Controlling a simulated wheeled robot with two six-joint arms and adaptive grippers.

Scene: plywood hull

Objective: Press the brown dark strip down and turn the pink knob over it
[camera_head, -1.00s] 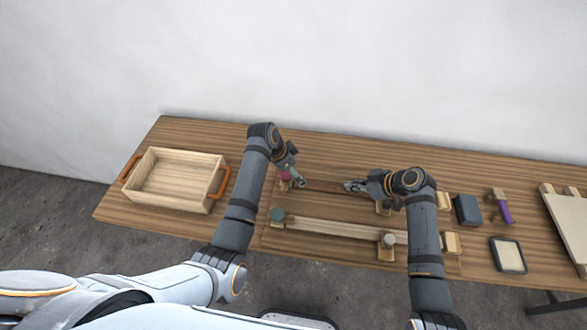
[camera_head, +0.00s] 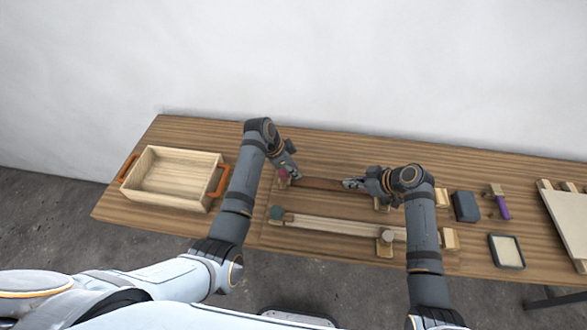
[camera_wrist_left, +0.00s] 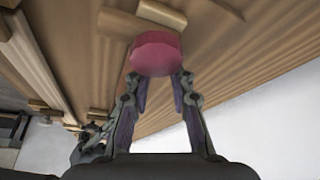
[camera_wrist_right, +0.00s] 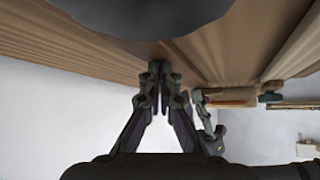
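The brown dark strip (camera_head: 322,184) lies along the rear fixture on the bench in the head view. The pink knob (camera_head: 283,173) stands at its left end. My left gripper (camera_head: 293,175) is just at the knob. In the left wrist view, its two fingers are spread, with their tips at the near edge of the pink knob (camera_wrist_left: 155,54); I cannot tell whether they touch it. My right gripper (camera_head: 348,183) is at the right end of the strip, with its fingertips together (camera_wrist_right: 159,72). Whether it presses on the strip is hidden.
A front fixture with a pale strip (camera_head: 330,226) has a green knob (camera_head: 276,212) and a grey knob (camera_head: 387,237). A wooden tray (camera_head: 172,205) with orange handles stands left. A dark block (camera_head: 466,207), a purple-handled tool (camera_head: 502,207) and a framed pad (camera_head: 507,251) lie right.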

